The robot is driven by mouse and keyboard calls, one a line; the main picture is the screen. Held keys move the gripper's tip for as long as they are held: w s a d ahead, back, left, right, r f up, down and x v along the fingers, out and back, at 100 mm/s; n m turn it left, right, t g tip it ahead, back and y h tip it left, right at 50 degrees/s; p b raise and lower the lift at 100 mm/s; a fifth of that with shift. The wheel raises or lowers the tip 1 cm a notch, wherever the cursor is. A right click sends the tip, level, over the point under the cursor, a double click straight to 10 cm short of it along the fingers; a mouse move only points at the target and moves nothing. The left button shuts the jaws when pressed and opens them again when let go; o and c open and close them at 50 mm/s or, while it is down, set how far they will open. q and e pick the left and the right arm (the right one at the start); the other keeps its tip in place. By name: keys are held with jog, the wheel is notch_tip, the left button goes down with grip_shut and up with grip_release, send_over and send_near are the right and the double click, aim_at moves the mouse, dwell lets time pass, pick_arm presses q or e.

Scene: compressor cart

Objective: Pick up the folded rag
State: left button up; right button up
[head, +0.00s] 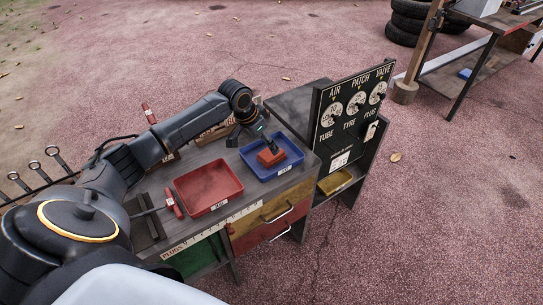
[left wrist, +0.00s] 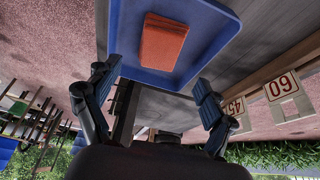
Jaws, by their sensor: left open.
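The folded rag (head: 271,157) is orange-red and lies flat in the blue tray (head: 291,152) on the cart's top. It also shows in the left wrist view (left wrist: 163,42), near the top of the picture, inside the blue tray (left wrist: 150,77). My left gripper (head: 264,138) is just above the rag and hides part of it in the head view. In the left wrist view its two fingers (left wrist: 154,84) are spread wide, with nothing between them, and the rag is beyond the fingertips. My right gripper is not in view.
A red tray (head: 207,186) sits beside the blue tray on the cart. An upright dark panel with dials (head: 349,105) stands close to the right of the blue tray. Drawers with handles (head: 278,214) are below. Red-handled tools (head: 172,203) lie to the left.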

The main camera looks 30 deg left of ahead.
aim_at(270, 154)
pick_arm(q)
jog(key=shift+x, duration=3)
jog(key=shift+s+d, duration=0.1)
jog(key=shift+s, duration=0.1)
jog(key=c, duration=1.2)
